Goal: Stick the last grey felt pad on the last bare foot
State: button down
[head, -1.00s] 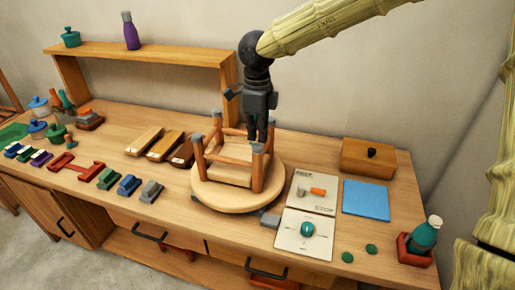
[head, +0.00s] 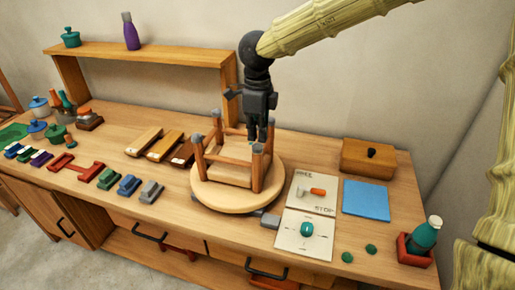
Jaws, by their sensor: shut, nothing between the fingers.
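An upturned wooden stool (head: 230,162) stands with its legs up on a round wooden turntable (head: 231,203). Grey caps show on the back left foot (head: 215,113), the front left foot (head: 197,140) and the front right foot (head: 258,148). The back right foot is largely hidden behind my gripper. My gripper (head: 258,138) points down, shut and empty, just above the front right foot. I cannot tell whether its tips touch that foot. No loose grey felt pad can be made out.
A panel (head: 289,240) with a green knob (head: 307,229) and an orange lever (head: 318,191) lies right of the turntable. A blue mat (head: 366,200), a wooden box (head: 368,158) and a bottle (head: 426,233) stand further right. Wooden blocks (head: 162,146) lie left.

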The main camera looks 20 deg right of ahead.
aim_at(257, 146)
jog(key=shift+s+f, duration=0.15)
jog(key=shift+f, duration=1.1)
dwell(1.9)
jog(key=shift+r, duration=0.1)
jog(key=shift+r+p, duration=3)
jog(key=shift+p, duration=0.55)
